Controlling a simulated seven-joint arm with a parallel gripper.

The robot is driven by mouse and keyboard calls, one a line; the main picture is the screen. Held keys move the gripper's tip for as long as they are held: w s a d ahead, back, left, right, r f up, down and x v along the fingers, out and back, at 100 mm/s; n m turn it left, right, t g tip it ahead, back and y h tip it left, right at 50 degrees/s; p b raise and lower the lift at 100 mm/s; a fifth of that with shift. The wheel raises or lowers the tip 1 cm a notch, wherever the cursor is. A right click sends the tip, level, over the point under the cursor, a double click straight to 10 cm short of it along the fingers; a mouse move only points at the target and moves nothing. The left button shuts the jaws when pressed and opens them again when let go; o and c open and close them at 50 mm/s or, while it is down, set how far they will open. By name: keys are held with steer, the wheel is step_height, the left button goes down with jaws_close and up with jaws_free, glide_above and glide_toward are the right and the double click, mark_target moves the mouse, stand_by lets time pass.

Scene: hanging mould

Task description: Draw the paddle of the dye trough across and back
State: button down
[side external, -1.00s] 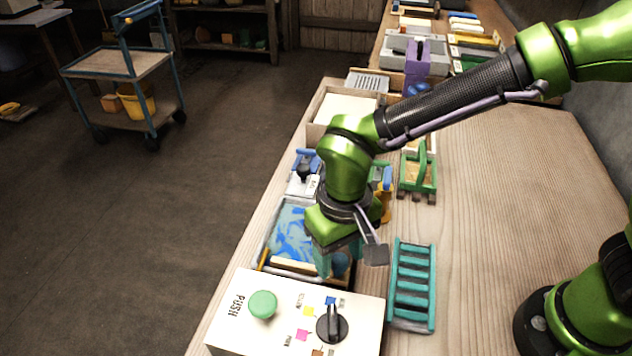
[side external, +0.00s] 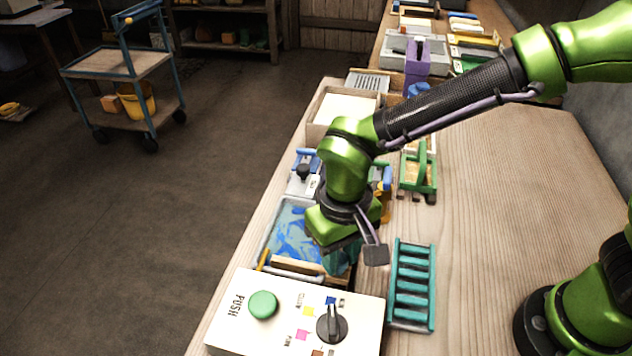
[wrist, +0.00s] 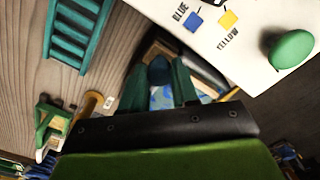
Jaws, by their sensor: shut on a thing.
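The dye trough (side external: 262,240) is a shallow tray with blue, swirled dye, lying beyond the white control box. The paddle (side external: 296,272) shows as a wooden bar across the trough's near end. My gripper (side external: 342,258) is low over the trough's near right corner. In the wrist view its teal fingers (wrist: 158,78) stand on either side of a round blue knob, which seems to be the paddle's handle, and are shut on it. Blue dye shows between the fingers. My wrist and fingers hide the right part of the trough and most of the grip.
The white control box (side external: 238,326) with a green push button (side external: 263,305) and black dial (side external: 331,324) stands close on the near side. A teal rack (side external: 412,285) lies to the right. A green-framed item (side external: 418,178) stands farther back. Bare bench lies right of the rack.

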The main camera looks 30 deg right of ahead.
steer(key=w+d, duration=0.6)
steer(key=shift+w+d, duration=0.3)
steer(key=shift+w, duration=0.1)
steer(key=c, duration=1)
jaws_free()
steer(key=shift+d, duration=0.1)
steer(key=shift+o, duration=0.8)
steer(key=shift+s+r, duration=0.1)
step_height(320, 180, up, 17)
